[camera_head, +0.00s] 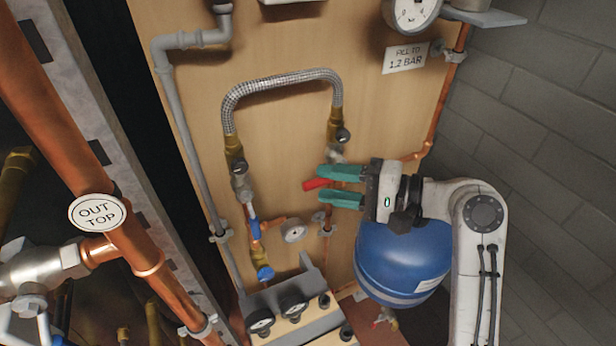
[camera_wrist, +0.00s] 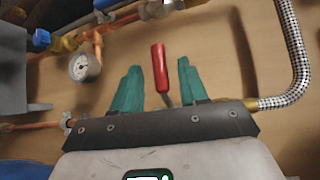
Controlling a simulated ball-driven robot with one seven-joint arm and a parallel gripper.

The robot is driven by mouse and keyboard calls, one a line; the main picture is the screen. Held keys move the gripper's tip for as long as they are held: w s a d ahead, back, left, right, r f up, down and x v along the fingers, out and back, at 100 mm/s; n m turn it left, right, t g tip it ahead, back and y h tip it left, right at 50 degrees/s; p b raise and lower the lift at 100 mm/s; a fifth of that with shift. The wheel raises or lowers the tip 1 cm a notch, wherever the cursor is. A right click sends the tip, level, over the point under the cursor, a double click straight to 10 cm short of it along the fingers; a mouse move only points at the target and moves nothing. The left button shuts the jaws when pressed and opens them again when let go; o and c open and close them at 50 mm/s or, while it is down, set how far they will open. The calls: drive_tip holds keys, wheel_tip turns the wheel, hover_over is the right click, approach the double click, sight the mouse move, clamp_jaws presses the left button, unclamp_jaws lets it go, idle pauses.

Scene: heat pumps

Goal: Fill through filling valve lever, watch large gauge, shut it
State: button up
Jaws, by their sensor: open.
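The filling valve lever (camera_head: 316,184) is red and shows at the tips of my gripper (camera_head: 322,186) in the head view. In the wrist view the red lever (camera_wrist: 159,68) stands between the two green fingers of my open gripper (camera_wrist: 158,85), with gaps on both sides. The large gauge (camera_head: 411,10) is at the top of the head view, cut off by the frame edge. Its needle cannot be read clearly. A sign (camera_head: 405,57) below it reads "FILL TO 1.2 BAR".
A braided hose (camera_head: 282,84) loops above the lever. A blue-handled valve (camera_head: 254,228) and a small gauge (camera_head: 293,233) sit to the lower left. A blue vessel (camera_head: 400,262) is below my gripper. Copper pipes (camera_head: 130,255) run along the left. A brick wall (camera_head: 545,130) is at right.

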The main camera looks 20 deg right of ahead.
sight(311, 182)
drive_tip(key=shift+x, duration=2.5)
drive_tip(key=shift+c, duration=0.4)
clamp_jaws()
